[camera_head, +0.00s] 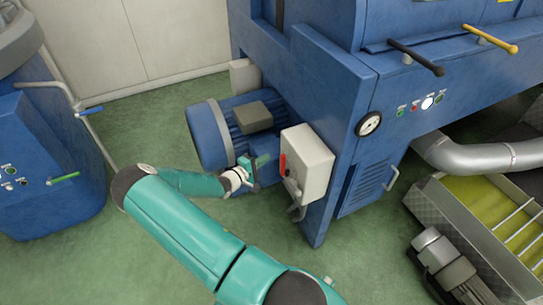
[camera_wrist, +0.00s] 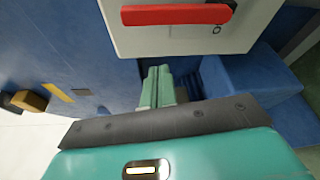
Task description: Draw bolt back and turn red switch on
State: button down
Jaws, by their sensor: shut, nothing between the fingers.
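The red switch handle (camera_head: 283,164) is on the side face of a pale switch box (camera_head: 312,160), mounted on the corner of the blue machine. In the wrist view the red handle (camera_wrist: 178,14) runs across the pale box face (camera_wrist: 185,42), with a small round mark near its right end. My gripper (camera_head: 250,164) is left of the box, apart from the handle. In the wrist view its green fingers (camera_wrist: 158,74) are together and empty, below the box edge. A grey metal piece (camera_head: 297,212) hangs under the box; I cannot tell whether it is the bolt.
A blue motor (camera_head: 212,135) sits close behind my gripper. A pressure gauge (camera_head: 369,124), several small buttons and two levers (camera_head: 415,58) are on the blue machine to the right. Another blue machine (camera_head: 45,160) stands at left. Green floor (camera_head: 150,135) is open between them.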

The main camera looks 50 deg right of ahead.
jog(key=a, duration=0.6)
jog(key=shift+w+a, duration=0.15)
jog(key=shift+w, duration=0.2)
jog(key=s+a+r+m+t+y, duration=0.1)
jog(key=a+r+m+y, duration=0.1)
jog(key=a+r+y, duration=0.65)
jog(key=s+a+r+m+y, duration=0.2)
jog(key=a+r+y, duration=0.1)
jog(key=a+r, duration=1)
jog(key=s+a+r+n+t+y, duration=0.1)
jog(key=s+a+r+t+y, duration=0.1)
jog(key=s+a+r, duration=0.3)
jog(key=s+a+r+n+t+y, duration=0.2)
jog(key=s+a+r+t, duration=0.3)
jog(key=a+r, duration=0.5)
notch_tip(320, 180, up, 3)
jog(key=shift+s+f+y, duration=0.2)
jog(key=shift+s+y, duration=0.55)
jog(key=shift+d, duration=0.2)
